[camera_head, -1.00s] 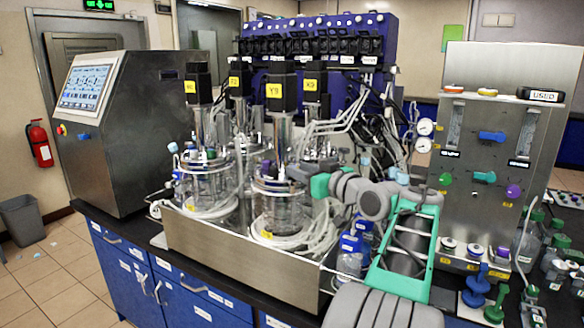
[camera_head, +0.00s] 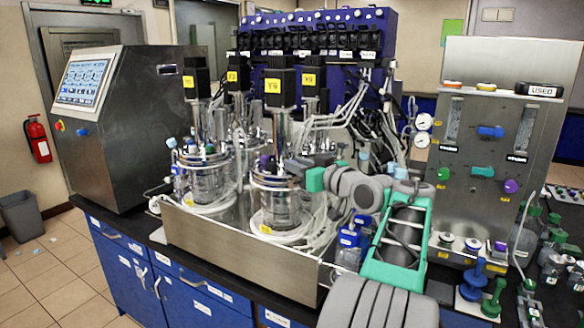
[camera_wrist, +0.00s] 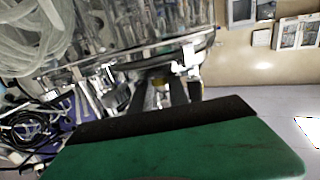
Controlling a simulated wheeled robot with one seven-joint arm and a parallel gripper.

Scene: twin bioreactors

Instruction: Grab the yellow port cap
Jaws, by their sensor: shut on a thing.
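My gripper (camera_head: 294,165) is at the lid of the front glass vessel (camera_head: 275,205), at its right side in the head view. In the wrist view the two dark fingers of my gripper (camera_wrist: 160,92) are close together below the metal rim of a vessel lid (camera_wrist: 130,55). The cap is mostly hidden by the fingers. In the head view I cannot make it out behind my gripper.
A second glass vessel (camera_head: 205,180) stands to the left in the same steel tray (camera_head: 240,252). Clear tubes loop around the vessels. A steel panel with coloured knobs (camera_head: 490,175) stands to the right. Blue-capped bottles (camera_head: 352,238) stand near my forearm.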

